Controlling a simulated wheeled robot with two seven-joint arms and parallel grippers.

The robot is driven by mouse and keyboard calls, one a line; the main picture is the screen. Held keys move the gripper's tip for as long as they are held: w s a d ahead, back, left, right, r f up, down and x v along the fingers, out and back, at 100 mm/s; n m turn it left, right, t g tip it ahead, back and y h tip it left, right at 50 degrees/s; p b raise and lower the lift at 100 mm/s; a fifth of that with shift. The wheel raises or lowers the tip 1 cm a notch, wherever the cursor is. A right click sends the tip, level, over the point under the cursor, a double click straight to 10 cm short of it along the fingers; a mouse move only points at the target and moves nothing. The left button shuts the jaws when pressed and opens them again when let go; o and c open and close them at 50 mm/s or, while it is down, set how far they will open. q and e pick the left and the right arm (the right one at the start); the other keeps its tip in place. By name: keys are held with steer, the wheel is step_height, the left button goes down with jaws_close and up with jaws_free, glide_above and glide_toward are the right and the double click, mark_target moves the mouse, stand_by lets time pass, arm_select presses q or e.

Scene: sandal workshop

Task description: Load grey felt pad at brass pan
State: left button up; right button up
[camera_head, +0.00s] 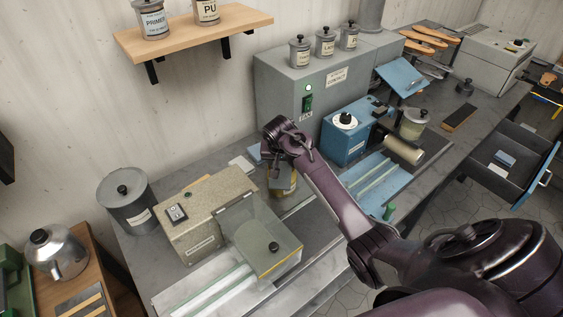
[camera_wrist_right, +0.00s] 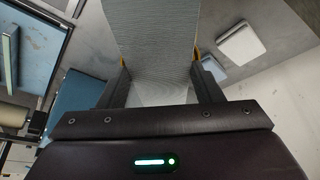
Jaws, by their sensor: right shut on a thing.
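My right arm reaches across the bench in the head view, and its gripper (camera_head: 279,168) points down over the back of the bench. In the right wrist view the gripper (camera_wrist_right: 160,75) is shut on a flat grey textured piece, which looks like the grey felt pad (camera_wrist_right: 156,35). The pad extends out beyond the fingertips. In the head view the gripper and wrist largely hide the pad. A brass-coloured vessel (camera_head: 288,184) shows just below the gripper, partly covered; I cannot tell whether it is the brass pan. My left gripper is not in view.
A beige machine (camera_head: 207,215) with a clear hood (camera_head: 262,243) stands in front. A blue machine (camera_head: 346,143) with a roller (camera_head: 404,149) stands to the right, before a grey cabinet (camera_head: 290,85). A grey canister (camera_head: 127,200) stands at left. An open drawer (camera_head: 515,180) juts out at right.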

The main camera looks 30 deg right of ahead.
mark_target(282, 165)
steer(key=shift+r, duration=2.9)
